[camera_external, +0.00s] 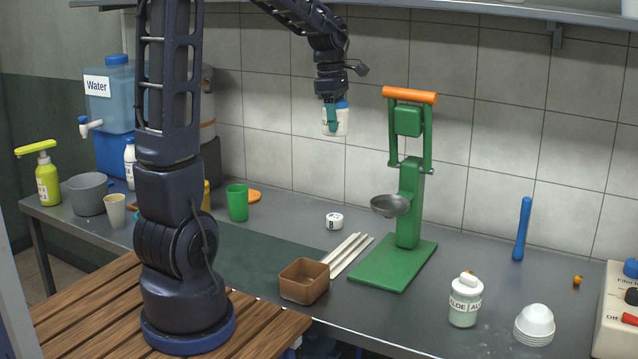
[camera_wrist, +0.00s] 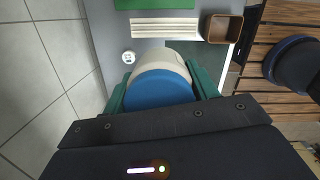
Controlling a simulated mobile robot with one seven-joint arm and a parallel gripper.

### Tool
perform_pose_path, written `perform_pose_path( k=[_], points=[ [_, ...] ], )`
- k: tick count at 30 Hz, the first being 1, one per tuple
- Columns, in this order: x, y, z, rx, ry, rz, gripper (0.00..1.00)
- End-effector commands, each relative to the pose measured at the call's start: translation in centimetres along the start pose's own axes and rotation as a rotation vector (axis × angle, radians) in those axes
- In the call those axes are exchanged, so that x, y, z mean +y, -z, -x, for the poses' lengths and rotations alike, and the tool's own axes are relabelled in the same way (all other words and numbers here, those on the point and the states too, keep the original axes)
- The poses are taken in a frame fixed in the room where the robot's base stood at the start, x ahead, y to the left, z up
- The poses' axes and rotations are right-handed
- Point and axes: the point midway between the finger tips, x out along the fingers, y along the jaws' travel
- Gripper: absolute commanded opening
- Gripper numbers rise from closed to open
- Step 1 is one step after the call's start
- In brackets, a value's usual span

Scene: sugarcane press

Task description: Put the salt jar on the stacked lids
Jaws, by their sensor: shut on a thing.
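My gripper (camera_external: 335,117) is shut on a white jar with a blue lid, high above the counter and left of the green press. I take it for the salt jar (camera_external: 336,126); its label is not readable. In the wrist view the blue lid (camera_wrist: 160,91) faces the camera, with green fingers on both sides of the jar. The stacked lids seem to be the nested white domes (camera_external: 535,322) at the counter's front right, far from my gripper. They do not show in the wrist view.
The green press (camera_external: 408,190) stands mid-counter. A labelled glass jar (camera_external: 465,303) stands left of the white domes. A brown box (camera_external: 304,282), pale sticks (camera_external: 349,254) and a small white container (camera_external: 334,221) lie left of the press. A blue pestle-like tool (camera_external: 522,230) stands at right.

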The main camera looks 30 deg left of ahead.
Motion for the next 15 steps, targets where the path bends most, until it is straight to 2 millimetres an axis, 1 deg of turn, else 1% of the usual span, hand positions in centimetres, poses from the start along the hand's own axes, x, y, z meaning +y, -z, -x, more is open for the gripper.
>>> perform_pose_path(
  k=[1, 6, 12, 15],
  points=[
    [-0.3, -1.4, 1.8, -0.002, -0.006, -0.001, 0.3],
    [-2.0, -5.7, 6.7, -0.002, -0.005, 0.001, 0.3],
    [-4.7, -10.4, 11.6, -0.001, -0.003, -0.015, 0.3],
    [-6.2, -12.7, 13.4, -0.001, 0.002, -0.036, 0.3]
  ],
)
